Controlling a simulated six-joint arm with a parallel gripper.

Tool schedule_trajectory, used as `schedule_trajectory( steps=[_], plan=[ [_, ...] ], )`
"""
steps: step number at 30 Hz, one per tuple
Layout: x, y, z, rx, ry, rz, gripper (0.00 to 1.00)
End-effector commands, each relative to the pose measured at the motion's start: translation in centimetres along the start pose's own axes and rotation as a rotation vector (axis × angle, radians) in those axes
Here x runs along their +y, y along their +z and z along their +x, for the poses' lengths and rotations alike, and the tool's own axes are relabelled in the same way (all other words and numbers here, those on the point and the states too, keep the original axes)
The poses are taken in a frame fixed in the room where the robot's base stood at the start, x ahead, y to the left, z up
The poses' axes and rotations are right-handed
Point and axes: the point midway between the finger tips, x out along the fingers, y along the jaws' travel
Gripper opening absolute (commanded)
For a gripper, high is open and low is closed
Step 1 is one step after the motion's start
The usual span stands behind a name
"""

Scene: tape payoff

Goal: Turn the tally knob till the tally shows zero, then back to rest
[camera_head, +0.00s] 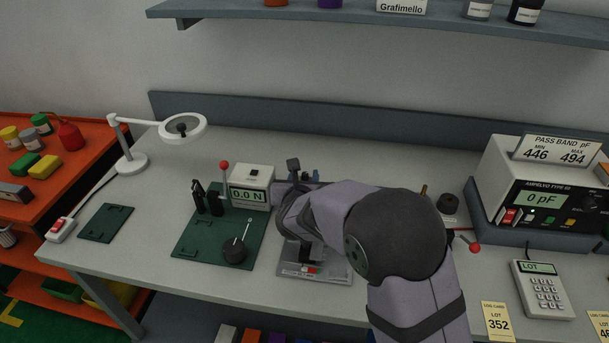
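My arm reaches in from the lower right and bends left over a grey-based bench device (315,277), covering much of it. The front of its base shows a small red part and a label too small to read. I cannot make out the tally knob or any tally digits. My gripper's fingers cannot be told apart from the dark parts around the wrist, so their opening and any contact are unclear.
Left of my arm, a force meter (251,186) reads 0.0 N beside a green plate (190,247) with a dark round part and pointer. A lamp (133,162) stands farther left. An Ampelvo meter (530,195) reading 0 pF and a keypad (543,290) stand right.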

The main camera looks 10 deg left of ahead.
Motion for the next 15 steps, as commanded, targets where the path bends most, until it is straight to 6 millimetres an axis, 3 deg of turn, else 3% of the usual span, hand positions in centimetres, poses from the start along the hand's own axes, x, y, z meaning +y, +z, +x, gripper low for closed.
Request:
schedule_trajectory(
  steps=[6, 11, 15],
  plan=[
    [-0.01, -0.02, 0.04, 0.0, 0.0, 0.0, 0.33],
    [0.0, -0.02, 0.02, 0.0, 0.0, 0.0, 0.0],
    [0.01, 0.0, 0.01, 0.0, -0.001, 0.0, 0.0]
  ],
)
